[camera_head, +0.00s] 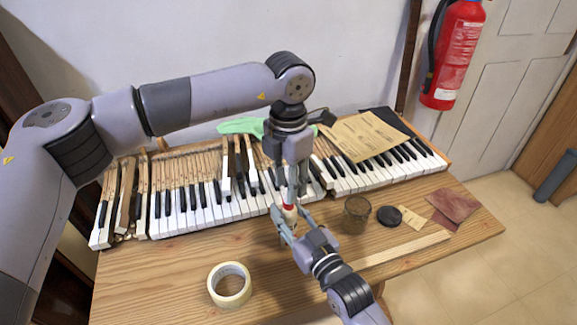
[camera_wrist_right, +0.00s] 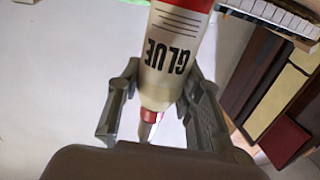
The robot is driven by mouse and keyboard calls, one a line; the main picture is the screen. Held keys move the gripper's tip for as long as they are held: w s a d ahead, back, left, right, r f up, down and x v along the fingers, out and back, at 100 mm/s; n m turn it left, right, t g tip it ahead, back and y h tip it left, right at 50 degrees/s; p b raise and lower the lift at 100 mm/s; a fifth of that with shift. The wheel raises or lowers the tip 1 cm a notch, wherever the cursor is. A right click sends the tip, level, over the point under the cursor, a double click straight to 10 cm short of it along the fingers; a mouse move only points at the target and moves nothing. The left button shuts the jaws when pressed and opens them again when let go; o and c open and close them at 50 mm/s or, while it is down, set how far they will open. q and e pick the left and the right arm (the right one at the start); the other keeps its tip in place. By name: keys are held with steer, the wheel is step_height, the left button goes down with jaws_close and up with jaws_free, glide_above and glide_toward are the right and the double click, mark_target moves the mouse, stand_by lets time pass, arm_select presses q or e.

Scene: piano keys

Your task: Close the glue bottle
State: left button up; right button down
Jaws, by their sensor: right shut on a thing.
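The glue bottle (camera_wrist_right: 172,55) is held in my right gripper (camera_head: 288,226). In the right wrist view, the bottle lies between the two fingers of my right gripper (camera_wrist_right: 160,112), with its GLUE label and a red band at the top edge. Its red collar (camera_wrist_right: 149,115) and a narrow grey tip point to the bottom of that view. In the head view, only its red top (camera_head: 289,210) shows clearly. My left gripper (camera_head: 290,194) points down right above this red top; whether its fingers touch or grip it is unclear.
A tape roll (camera_head: 229,285) lies at the front of the wooden table (camera_head: 180,270). A brown glass jar (camera_head: 356,213), a black round lid (camera_head: 389,215), and sandpaper (camera_head: 453,207) are on the right. The piano keys (camera_head: 200,212) run behind, with paper sheets (camera_head: 365,134) on top.

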mark_target(289, 220)
arm_select(q)
steer(key=shift+f, duration=1.4)
jaws_close()
steer(key=shift+m, duration=1.2)
steer(key=shift+o, duration=0.2)
jaws_free()
steer(key=shift+r, duration=0.15)
